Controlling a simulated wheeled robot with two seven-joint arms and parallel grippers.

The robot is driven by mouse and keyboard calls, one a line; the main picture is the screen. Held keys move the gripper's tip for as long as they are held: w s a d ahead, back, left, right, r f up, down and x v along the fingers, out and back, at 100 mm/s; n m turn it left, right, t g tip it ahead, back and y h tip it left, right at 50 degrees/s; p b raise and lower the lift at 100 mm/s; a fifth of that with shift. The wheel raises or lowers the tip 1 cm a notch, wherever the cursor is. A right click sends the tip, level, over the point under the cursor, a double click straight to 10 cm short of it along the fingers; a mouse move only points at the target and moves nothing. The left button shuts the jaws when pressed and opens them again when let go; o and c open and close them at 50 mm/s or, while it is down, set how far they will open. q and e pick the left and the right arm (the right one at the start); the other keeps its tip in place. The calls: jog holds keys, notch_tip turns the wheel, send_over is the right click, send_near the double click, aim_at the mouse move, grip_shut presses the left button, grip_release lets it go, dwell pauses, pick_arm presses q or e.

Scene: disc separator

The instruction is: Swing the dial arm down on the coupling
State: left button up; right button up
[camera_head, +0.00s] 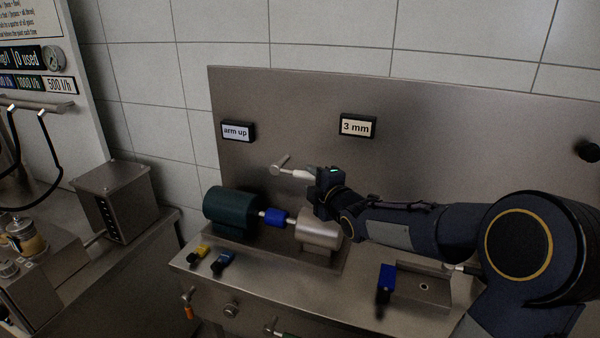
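The coupling (277,218) is a small blue piece on a shaft between a dark green motor-like cylinder (231,206) and a silver cylinder (318,227). A metal peg-like piece (281,164), which looks like part of the dial arm, stands out in front of the steel back panel, above the coupling. My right gripper (301,174) comes in from the right, with its tip at or very close to this piece. Its fingers are too small to tell open from shut, and its body hides part of what lies behind. My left gripper is not in view.
Two labels, "arm up" (237,131) and "3 mm" (357,127), are on the back panel (420,130). Yellow (199,253) and blue (223,259) small items lie at the bench's front left. A blue block (387,277) stands beside a shallow tray (428,294) at the right.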

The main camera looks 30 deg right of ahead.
aim_at(302, 173)
jog(key=w, duration=0.2)
jog(key=w+p, duration=0.1)
jog(key=w, duration=0.1)
jog(key=w+f, duration=0.1)
jog(key=w, duration=0.1)
jog(key=shift+w+d, duration=0.1)
jog(key=shift+d, duration=0.2)
grip_shut()
